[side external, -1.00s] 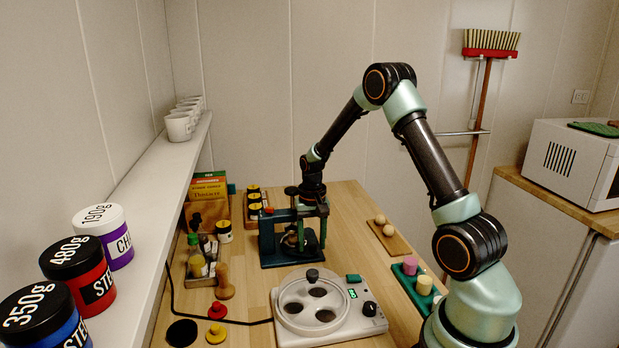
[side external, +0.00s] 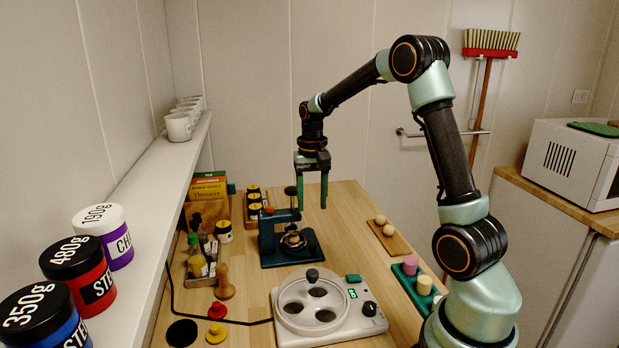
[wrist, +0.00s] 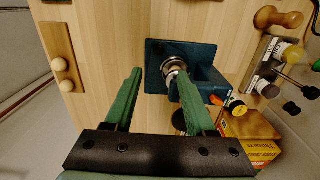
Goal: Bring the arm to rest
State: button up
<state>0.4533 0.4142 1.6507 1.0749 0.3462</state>
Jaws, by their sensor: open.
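My gripper (side external: 312,190) hangs from my raised arm with its two green fingers pointing down, open and empty. It is above the wooden table (side external: 345,235), near the dark teal press-like stand (side external: 288,255), and apart from it in the side view. In the wrist view my gripper (wrist: 155,95) shows both fingers spread, with the stand (wrist: 180,55) beyond them. The right finger hides part of the stand.
A white round-welled device (side external: 320,305) sits at the table's front. A wooden holder with two balls (side external: 388,235) and a green tray (side external: 412,290) lie to the right. Boxes (side external: 208,195), jars and small bottles crowd the left, beside a white shelf (side external: 150,190).

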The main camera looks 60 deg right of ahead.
jog(key=s+a+r+n+t, duration=0.2)
jog(key=s+a+r+n, duration=0.2)
jog(key=a, duration=0.5)
jog(key=s+a+r+n+t, duration=0.3)
jog(key=s+a+r+n, duration=0.2)
jog(key=a, duration=0.5)
jog(key=shift+s+a+r+t, duration=0.2)
jog(key=shift+s+r+t, duration=0.1)
jog(key=shift+s, duration=0.9)
